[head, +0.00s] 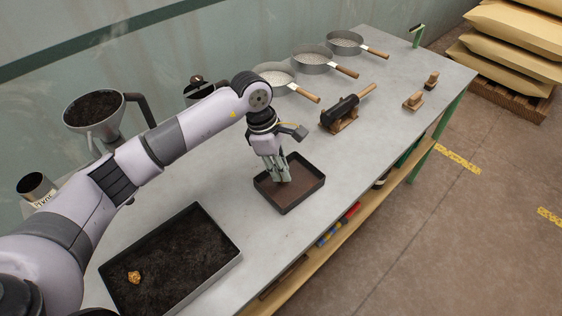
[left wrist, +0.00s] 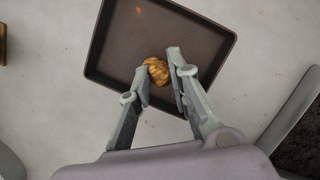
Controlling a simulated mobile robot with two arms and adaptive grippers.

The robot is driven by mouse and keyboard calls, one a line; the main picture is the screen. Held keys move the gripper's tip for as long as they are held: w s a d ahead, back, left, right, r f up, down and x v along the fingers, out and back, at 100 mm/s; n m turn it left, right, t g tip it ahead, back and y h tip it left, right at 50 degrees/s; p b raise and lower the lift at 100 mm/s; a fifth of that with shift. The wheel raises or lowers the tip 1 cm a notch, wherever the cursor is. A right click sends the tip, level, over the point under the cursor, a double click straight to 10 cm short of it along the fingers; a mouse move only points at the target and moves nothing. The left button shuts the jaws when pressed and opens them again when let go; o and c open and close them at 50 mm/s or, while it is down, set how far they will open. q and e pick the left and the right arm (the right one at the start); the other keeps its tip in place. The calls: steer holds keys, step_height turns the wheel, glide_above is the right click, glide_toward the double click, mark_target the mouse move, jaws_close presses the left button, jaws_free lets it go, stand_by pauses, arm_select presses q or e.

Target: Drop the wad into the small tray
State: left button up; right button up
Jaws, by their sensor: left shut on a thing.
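My left gripper (head: 281,178) reaches down over the small dark tray (head: 308,187). In the left wrist view its fingers (left wrist: 158,64) are shut on a crumpled golden wad (left wrist: 156,71). The wad shows in front of the brown floor of the small tray (left wrist: 190,30), near its front side. Whether the wad touches the tray floor I cannot tell. In the head view the held wad is hidden by the fingers. Another golden lump (head: 134,277) lies on dark soil in the large tray (head: 236,262) at the front left. My right gripper is not in view.
Several round sieves (head: 312,61) with wooden handles line the back of the grey table (head: 385,120). A black roller (head: 340,113) on a wooden stand and small brushes (head: 413,101) stand right of the small tray. A funnel of soil (head: 95,108) stands at left.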

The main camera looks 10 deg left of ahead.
arm_select(q)
steer(key=shift+f, duration=0.25)
steer(key=o, duration=0.7)
steer(key=shift+o, duration=0.2)
steer(key=v, duration=1.2)
